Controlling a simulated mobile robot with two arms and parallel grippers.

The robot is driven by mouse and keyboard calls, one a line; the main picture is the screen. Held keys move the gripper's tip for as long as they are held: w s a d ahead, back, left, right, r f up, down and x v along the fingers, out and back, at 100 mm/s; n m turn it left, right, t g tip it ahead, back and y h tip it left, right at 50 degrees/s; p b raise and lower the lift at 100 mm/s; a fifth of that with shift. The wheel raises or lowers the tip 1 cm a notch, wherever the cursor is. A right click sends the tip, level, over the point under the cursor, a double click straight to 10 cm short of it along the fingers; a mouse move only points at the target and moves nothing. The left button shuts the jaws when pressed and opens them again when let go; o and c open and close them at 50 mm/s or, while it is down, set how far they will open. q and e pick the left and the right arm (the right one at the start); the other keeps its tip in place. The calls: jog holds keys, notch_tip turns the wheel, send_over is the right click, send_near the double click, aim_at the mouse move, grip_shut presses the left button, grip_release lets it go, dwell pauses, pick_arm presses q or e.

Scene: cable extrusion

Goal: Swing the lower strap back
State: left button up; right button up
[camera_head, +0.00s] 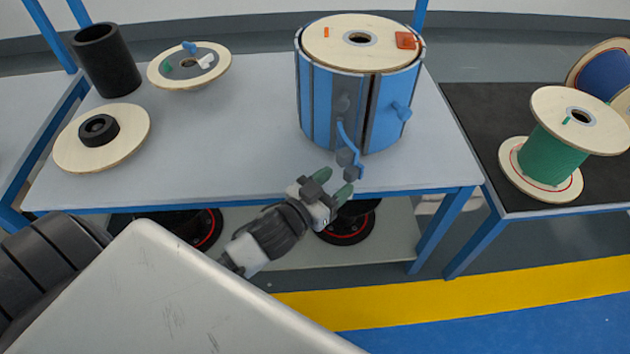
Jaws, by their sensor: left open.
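A blue-panelled drum (319,107) stands upright on the grey table with a wooden disc (381,54) on top. A thin curved blue strap (348,138) hangs at the drum's lower front, with a dark grey piece (346,157) near its lower end. My left gripper (334,183) is just below that end at the table's front edge. Its green-tipped fingers are apart with nothing seen between them. I cannot tell whether a finger touches the strap end. A blue clip (401,111) sticks out of the drum's right side. My right gripper is not in view.
On the table's left are a black cylinder (107,61), a wooden flange with a black hub (101,129) and a wooden disc with small coloured pieces (188,65). A green cable spool (549,153) stands on the right table. Table between the flange and drum is clear.

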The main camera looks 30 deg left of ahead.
pick_arm(q)
jog(key=v, duration=0.8)
jog(key=shift+s+p, duration=0.3)
jog(key=shift+p, duration=0.1)
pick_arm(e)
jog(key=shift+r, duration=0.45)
pick_arm(q)
jog(key=shift+r, duration=0.1)
